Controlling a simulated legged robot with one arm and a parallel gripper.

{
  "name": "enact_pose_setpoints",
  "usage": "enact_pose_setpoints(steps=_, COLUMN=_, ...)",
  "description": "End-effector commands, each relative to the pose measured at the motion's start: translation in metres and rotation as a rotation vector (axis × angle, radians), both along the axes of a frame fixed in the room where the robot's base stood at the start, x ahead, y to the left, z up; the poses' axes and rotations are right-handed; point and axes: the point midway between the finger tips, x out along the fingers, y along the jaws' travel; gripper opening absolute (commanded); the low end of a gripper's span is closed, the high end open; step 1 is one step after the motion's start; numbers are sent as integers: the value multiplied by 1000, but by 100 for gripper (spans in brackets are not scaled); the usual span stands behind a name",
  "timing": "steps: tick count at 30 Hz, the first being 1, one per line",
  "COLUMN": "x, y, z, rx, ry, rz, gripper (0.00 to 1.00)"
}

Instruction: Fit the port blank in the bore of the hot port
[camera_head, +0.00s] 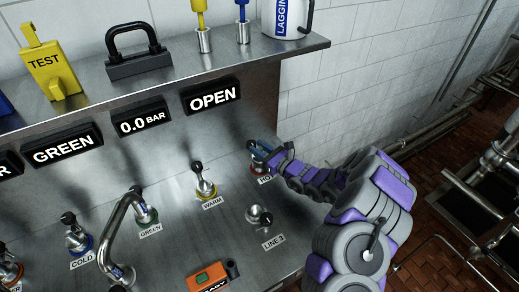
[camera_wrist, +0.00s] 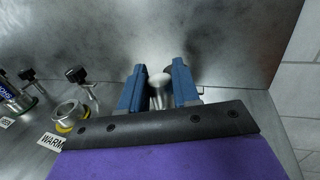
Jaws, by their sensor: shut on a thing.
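My gripper (camera_head: 264,154) is at the hot port (camera_head: 257,170), at the right end of the row, whose red ring and partly covered label show beneath it. In the wrist view my blue fingers (camera_wrist: 159,92) are shut on a pale metal cylinder, which I take as the port blank (camera_wrist: 158,84). The hot port's bore is hidden by my gripper in both views. I cannot tell whether the blank is in the bore or just above it.
The warm port (camera_head: 205,187) is left of the hot port, and the line 3 fitting (camera_head: 259,217) stands in front. A bent metal pipe (camera_head: 118,237) rises at the green port. An orange box (camera_head: 207,275) lies in front.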

Motion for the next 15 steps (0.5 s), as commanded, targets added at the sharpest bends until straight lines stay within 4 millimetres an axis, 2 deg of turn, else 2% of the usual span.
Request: enact_pose_setpoints(steps=15, x=0, y=0, z=-8, rx=0, ry=0, rz=-1, gripper=0)
